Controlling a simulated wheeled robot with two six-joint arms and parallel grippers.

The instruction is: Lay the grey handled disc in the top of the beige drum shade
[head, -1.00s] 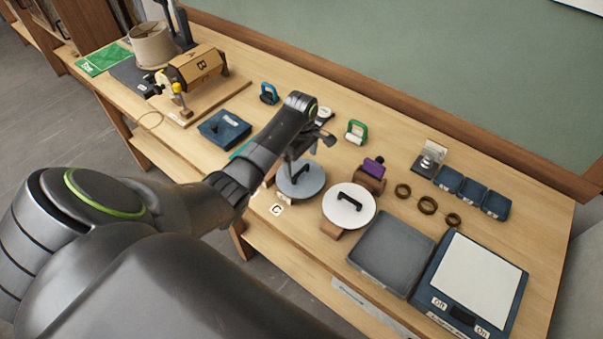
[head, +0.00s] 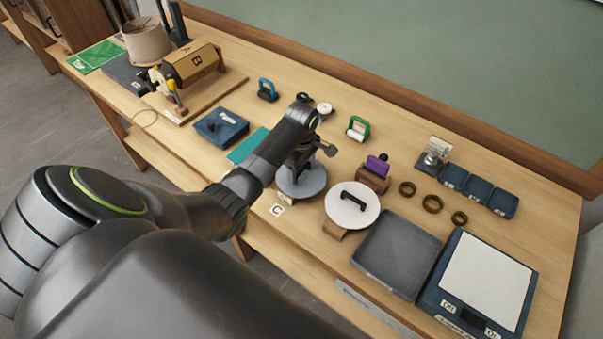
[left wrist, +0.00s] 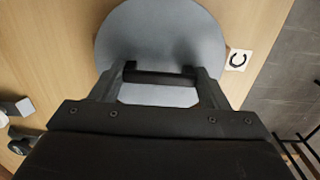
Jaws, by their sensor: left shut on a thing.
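The grey handled disc (head: 304,184) is at the front middle of the table in the head view. My left gripper (head: 297,172) is over it and shut on its dark handle. In the left wrist view the disc (left wrist: 160,35) spreads beyond the fingers, and its black handle (left wrist: 160,78) lies between the two fingertips. I cannot tell whether the disc is clear of its support. The beige drum shade (head: 146,41) stands upright at the far left end of the table, its top opening facing up. My right gripper is not in view.
A white handled disc (head: 352,204) sits just right of the grey one. A grey tray (head: 397,252) and a scale (head: 478,280) fill the right front.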

